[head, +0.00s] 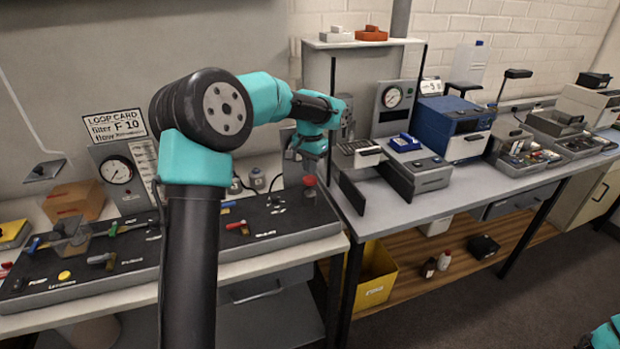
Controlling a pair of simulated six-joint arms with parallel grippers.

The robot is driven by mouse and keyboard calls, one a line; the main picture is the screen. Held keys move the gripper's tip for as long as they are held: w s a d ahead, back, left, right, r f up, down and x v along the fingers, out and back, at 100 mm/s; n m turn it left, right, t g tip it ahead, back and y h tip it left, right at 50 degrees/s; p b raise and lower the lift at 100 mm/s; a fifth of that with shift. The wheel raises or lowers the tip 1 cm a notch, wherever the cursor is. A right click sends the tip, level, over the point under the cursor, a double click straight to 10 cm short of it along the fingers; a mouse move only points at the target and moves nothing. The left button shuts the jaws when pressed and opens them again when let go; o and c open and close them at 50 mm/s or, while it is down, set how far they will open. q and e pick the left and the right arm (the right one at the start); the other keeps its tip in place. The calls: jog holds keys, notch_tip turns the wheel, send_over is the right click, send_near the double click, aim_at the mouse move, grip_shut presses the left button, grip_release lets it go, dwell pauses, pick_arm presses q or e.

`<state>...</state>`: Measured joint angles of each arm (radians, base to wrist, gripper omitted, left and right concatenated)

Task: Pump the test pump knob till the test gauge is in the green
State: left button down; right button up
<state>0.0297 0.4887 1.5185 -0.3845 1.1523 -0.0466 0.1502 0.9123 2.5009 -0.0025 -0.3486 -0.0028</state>
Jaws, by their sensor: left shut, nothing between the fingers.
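My left arm reaches over the left bench, and its left gripper (306,168) points down above the back right of the dark control panel. It is shut and empty. A red-topped knob (309,182) stands just below or beside the fingertips; I cannot tell whether they touch. I cannot read a label marking it as the test pump knob. One round gauge (116,170) is on the grey board at left, and another round gauge (392,97) is on the upright plate at right. Which is the test gauge is unclear, and their needles are too small to read. My right gripper is out of view.
The control panel (110,272) carries several coloured valve handles and a yellow button (64,275). A loop card (114,124) hangs above it. A blue box machine (452,127) and trays stand on the right bench. A yellow bin (375,290) is below.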

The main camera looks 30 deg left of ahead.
aim_at(310, 177)
pick_arm(q)
jog(key=shift+f, duration=0.1)
jog(key=shift+f, duration=2.55)
jog(key=shift+r, duration=1.55)
